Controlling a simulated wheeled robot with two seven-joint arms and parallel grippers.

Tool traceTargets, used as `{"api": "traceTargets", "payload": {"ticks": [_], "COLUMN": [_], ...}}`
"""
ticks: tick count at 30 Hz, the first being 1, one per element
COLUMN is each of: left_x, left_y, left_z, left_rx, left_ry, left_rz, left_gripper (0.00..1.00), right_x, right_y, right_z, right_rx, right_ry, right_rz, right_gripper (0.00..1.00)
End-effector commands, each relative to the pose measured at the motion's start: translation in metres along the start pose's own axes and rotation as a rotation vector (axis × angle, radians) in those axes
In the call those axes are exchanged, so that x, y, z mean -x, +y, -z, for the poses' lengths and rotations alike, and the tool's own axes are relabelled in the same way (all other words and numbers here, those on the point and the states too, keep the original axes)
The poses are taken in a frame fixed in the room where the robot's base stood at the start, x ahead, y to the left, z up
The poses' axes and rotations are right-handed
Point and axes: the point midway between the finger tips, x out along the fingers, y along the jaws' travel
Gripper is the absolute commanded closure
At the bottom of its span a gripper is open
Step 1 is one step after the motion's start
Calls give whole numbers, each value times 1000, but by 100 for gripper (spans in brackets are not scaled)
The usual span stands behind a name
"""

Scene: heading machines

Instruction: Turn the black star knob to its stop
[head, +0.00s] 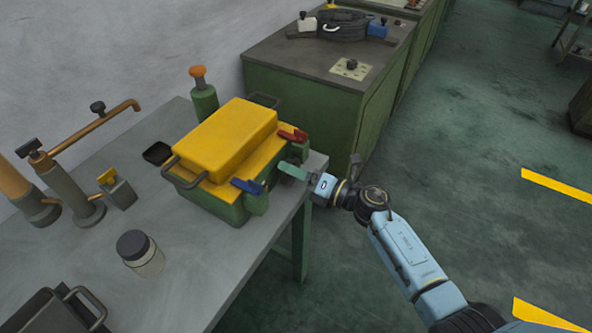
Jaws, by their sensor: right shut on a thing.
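A small black knob (351,64) sits on a cream plate on top of the green cabinet at the back. My right gripper (309,179) is at the bench's right edge, beside the green box (217,207) with the yellow lid. It is shut on a green lever-like piece (292,170) at the box's right side, apart from both knobs. The fingertips are partly hidden. My left gripper is out of view.
The box carries a red lever (293,136) and a blue lever (247,186). The grey bench (205,275) also holds a black-lidded jar (141,254) and an orange-topped green bottle (202,95). Open floor (455,165) lies to the right.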

Motion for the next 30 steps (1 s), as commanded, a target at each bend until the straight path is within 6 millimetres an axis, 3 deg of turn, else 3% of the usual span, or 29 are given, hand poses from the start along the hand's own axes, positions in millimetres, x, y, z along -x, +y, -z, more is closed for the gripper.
{"api": "traceTargets", "payload": {"ticks": [7, 8, 12, 30], "left_x": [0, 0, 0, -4], "left_y": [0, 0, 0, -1], "left_z": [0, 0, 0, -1], "left_rx": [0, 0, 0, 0], "left_ry": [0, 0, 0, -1], "left_rz": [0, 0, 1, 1], "left_gripper": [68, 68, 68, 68], "right_x": [0, 0, 0, 0], "right_y": [-1, -1, 0, -2], "right_z": [1, 1, 0, 1], "right_rx": [0, 0, 1, 52], "right_ry": [1, 1, 1, -3], "right_rz": [1, 1, 1, 2], "right_gripper": [58, 32, 14, 14]}}
